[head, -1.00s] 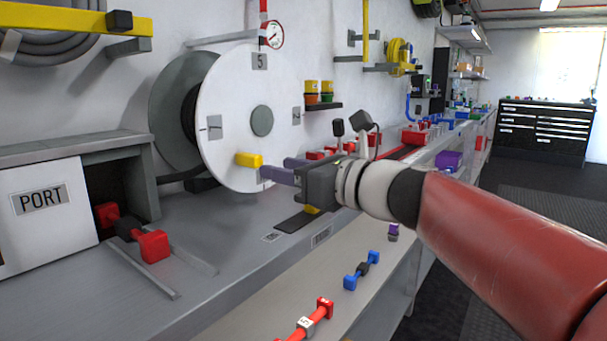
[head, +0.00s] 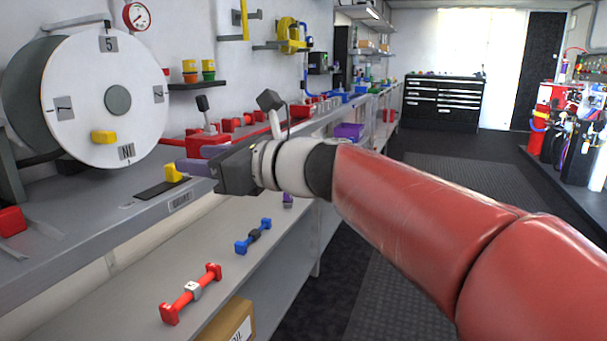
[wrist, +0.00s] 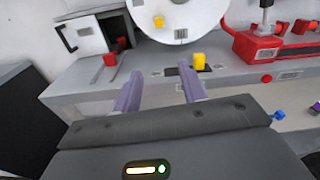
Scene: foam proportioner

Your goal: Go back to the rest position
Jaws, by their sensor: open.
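My gripper (head: 190,168) is over the front part of the grey bench in the head view. In the wrist view its two purple fingers (wrist: 160,85) are spread apart with nothing between them. Beyond the fingers, the white round dial (head: 117,100) carries a yellow knob (head: 103,137); the dial's lower part also shows in the wrist view (wrist: 178,22). A second yellow handle (wrist: 198,61) stands on a dark slot on the bench, just beyond the right fingertip and apart from it.
A red unit with a lever (head: 208,138) stands on the bench behind my gripper. The lower shelf holds a red dumbbell-shaped part (head: 190,292) and a blue one (head: 253,236). A black drawer cabinet (head: 442,102) stands at the back.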

